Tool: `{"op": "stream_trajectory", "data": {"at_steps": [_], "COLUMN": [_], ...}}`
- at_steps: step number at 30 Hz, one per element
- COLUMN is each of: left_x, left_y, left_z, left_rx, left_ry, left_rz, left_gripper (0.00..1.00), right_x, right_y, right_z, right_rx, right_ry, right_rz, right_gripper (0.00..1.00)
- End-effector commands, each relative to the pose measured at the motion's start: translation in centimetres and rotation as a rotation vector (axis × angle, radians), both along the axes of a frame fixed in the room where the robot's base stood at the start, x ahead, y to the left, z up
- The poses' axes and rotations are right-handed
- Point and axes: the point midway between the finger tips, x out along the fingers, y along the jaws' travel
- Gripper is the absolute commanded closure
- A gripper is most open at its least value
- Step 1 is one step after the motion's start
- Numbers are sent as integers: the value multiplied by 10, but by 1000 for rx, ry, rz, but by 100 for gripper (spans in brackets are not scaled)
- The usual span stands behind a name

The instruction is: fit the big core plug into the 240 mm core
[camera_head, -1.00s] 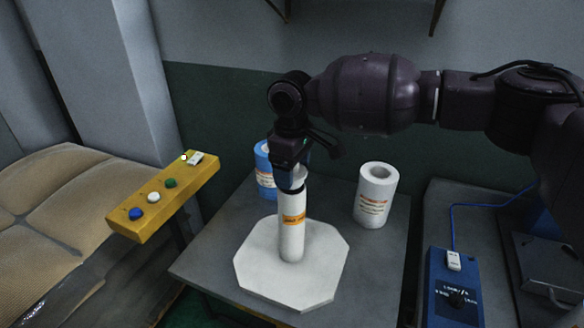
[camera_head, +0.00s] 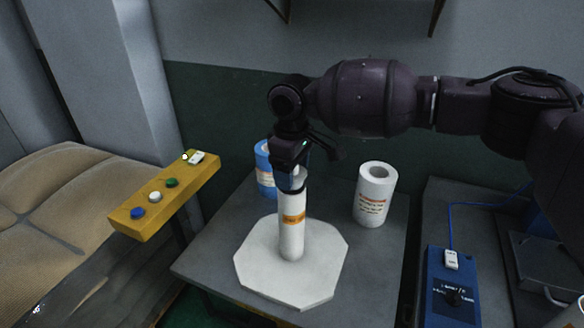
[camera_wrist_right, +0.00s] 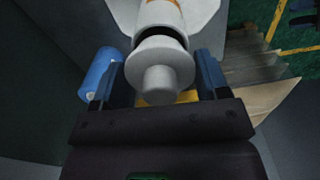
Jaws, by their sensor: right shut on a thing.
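The white core (camera_head: 292,232) with an orange label stands upright on a pale octagonal plate (camera_head: 258,262). My right gripper (camera_head: 291,176) points down at its top end and is shut on the white big core plug. In the right wrist view the plug (camera_wrist_right: 160,68), with a round flange and a knob, sits between the fingers of my right gripper (camera_wrist_right: 158,78). The plug is over the core's (camera_wrist_right: 160,14) mouth, with a dark band between flange and core. I cannot tell how deep the plug sits. My left gripper is not in view.
A blue roll (camera_head: 264,168) stands behind the core, and a white labelled roll (camera_head: 375,195) stands to the right on the grey table (camera_head: 225,250). A yellow button box (camera_head: 165,197) is at left. A blue control box (camera_head: 452,290) is at right.

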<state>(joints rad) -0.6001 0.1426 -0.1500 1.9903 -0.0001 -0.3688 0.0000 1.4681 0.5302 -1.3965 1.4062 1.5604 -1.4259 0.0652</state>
Motion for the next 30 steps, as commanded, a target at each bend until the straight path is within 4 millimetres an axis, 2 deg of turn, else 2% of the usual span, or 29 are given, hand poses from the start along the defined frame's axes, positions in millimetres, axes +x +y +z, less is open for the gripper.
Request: {"op": "stream_trajectory", "data": {"at_steps": [14, 30], "left_x": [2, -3], "left_y": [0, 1], "left_z": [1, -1], "left_rx": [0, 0], "left_ry": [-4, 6], "left_rz": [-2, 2], "left_gripper": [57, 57], "right_x": [0, 0], "right_y": [0, 0], "right_z": [-1, -10], "right_rx": [0, 0], "right_ry": [0, -1], "right_rz": [0, 0], "right_gripper": [55, 55]}}
